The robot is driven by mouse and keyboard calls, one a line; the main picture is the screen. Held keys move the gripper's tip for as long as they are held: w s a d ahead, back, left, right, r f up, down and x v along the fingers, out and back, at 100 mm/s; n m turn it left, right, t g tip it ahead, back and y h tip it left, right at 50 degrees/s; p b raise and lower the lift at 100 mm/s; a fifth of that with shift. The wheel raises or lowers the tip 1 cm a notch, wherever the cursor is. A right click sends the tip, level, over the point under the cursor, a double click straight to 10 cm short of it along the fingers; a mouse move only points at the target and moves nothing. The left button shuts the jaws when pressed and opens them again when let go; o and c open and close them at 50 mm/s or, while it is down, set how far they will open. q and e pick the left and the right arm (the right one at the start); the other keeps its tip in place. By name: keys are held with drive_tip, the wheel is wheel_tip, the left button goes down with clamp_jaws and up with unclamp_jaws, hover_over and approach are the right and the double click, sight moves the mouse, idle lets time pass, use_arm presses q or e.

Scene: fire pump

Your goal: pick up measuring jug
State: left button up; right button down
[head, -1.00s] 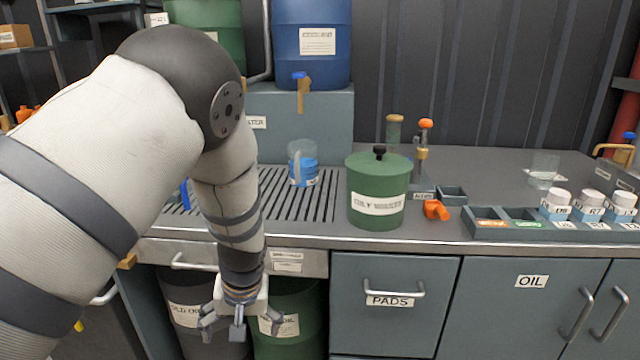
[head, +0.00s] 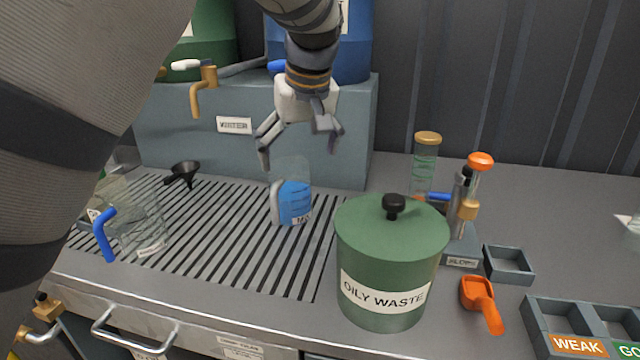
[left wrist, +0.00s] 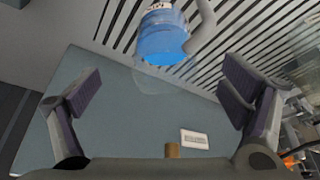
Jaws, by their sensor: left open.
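A clear jug with blue contents, a pale handle and a white label (head: 293,205) stands upright on the slatted drain grate (head: 222,255). It also shows at the top of the left wrist view (left wrist: 163,42), its clear rim facing the camera. A second clear jug with a blue handle (head: 140,222) stands on the grate at the left, partly hidden by my arm. My left gripper (head: 300,145) is open and empty, fingers pointing down, just above the blue-filled jug's rim. Its spread fingers also show in the left wrist view (left wrist: 163,92). My right gripper is not in view.
A green OILY WASTE can (head: 385,265) stands right of the blue-filled jug. A grey block labelled WATER (head: 180,130), with brass taps above, rises behind the grate. An orange scoop (head: 482,300) lies at the right.

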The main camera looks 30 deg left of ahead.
sight(291, 190)
use_arm(q)
drive_tip(key=x, duration=1)
drive_tip(key=shift+s+a+f, duration=0.15)
drive_tip(key=shift+s+a, duration=0.05)
drive_tip(key=shift+a, duration=0.1)
drive_tip(key=c, duration=1.8)
drive_tip(key=shift+s, duration=0.1)
